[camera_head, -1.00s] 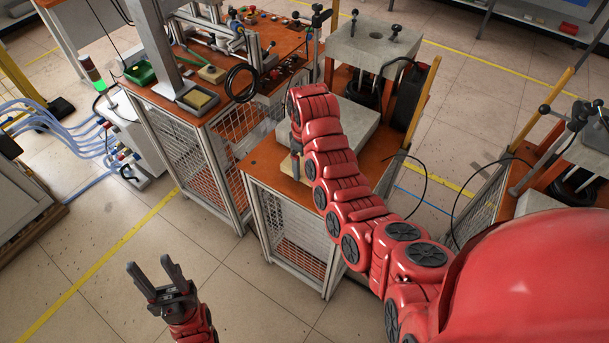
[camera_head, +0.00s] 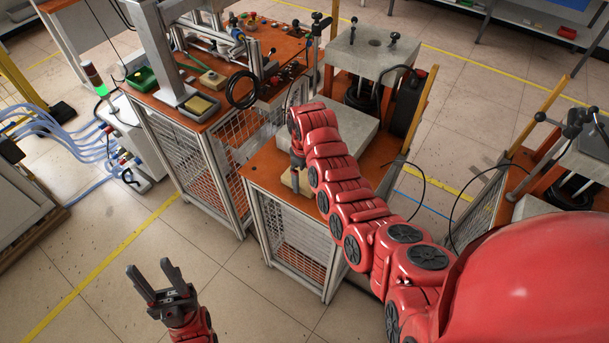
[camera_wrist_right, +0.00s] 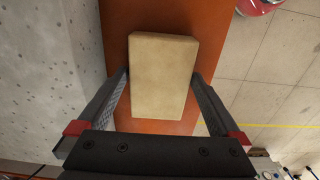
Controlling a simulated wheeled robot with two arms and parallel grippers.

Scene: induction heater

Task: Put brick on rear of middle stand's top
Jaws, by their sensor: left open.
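The brick (camera_wrist_right: 163,75) is a pale tan block. It lies over the orange tabletop in the right wrist view, between the two finger ends of my right gripper (camera_wrist_right: 161,76). Whether the fingers press on it is unclear. In the head view the brick (camera_head: 303,185) is partly visible beneath my right gripper (camera_head: 297,178), whose fingers are mostly hidden by my arm. The middle stand (camera_head: 275,175) has an orange top with a grey slab (camera_head: 352,128) behind the brick. My left gripper (camera_head: 158,280) is open and empty above the floor.
A left stand (camera_head: 215,110) carries a frame, a green bin (camera_head: 142,78), a yellow sponge-like block (camera_head: 198,104) and a cable coil. A grey plate (camera_head: 370,50) stands behind the slab on the middle stand. Another stand (camera_head: 575,150) is at right. Floor at front left is clear.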

